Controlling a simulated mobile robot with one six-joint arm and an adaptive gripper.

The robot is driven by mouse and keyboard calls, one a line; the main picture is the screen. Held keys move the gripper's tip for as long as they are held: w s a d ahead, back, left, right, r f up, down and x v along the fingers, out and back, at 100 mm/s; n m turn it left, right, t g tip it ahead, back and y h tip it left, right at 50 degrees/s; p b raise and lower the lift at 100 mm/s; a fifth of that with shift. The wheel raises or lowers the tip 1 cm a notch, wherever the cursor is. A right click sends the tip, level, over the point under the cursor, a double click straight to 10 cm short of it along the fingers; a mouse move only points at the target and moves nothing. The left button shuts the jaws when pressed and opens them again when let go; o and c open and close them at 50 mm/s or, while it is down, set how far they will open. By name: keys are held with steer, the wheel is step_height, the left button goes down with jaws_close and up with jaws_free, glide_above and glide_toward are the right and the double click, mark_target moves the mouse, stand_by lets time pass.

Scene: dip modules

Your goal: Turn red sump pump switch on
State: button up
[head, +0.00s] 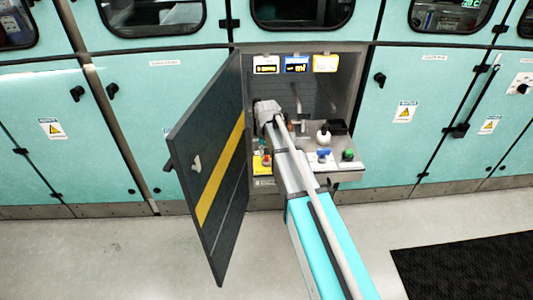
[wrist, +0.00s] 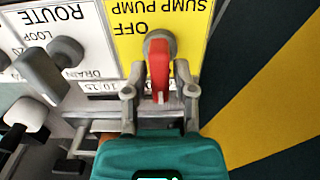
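The red sump pump switch (wrist: 158,70) is in the upper middle of the wrist view, on a yellow panel (wrist: 117,38) whose upside-down lettering reads "SUMP PUMP" and "OFF". Its red lever points down in that picture, toward my gripper. My gripper (wrist: 160,94) is open; one finger is on each side of the lever, with a visible gap on both sides. In the head view my arm reaches into the open cabinet, and the yellow panel (head: 257,168) shows at its lower left. The red lever is too small to make out clearly there.
The dark cabinet door (head: 215,160) with a yellow stripe stands open close to the left of my arm. A grey route knob (wrist: 42,72) is beside the yellow panel. A blue knob (head: 323,154) and a green knob (head: 348,155) are farther right on the shelf.

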steer(key=shift+o, duration=0.7)
steer(key=shift+m, duration=0.4)
steer(key=shift+m, duration=2)
steer(key=m, duration=0.4)
steer(key=shift+r+m+p, duration=0.3)
steer(key=shift+r+m, duration=0.05)
steer(key=shift+m, duration=0.05)
step_height(320, 180, up, 14)
steer(key=p, duration=1.4)
steer(key=s+d+r+n+p, duration=0.1)
steer(key=s+d+n, duration=0.3)
steer(key=s, duration=0.7)
steer(key=s+d+n, duration=0.5)
steer(key=s+d, duration=0.1)
steer(key=s, duration=0.5)
steer(key=shift+d+r+p, duration=0.2)
steer(key=shift+r+p, duration=0.2)
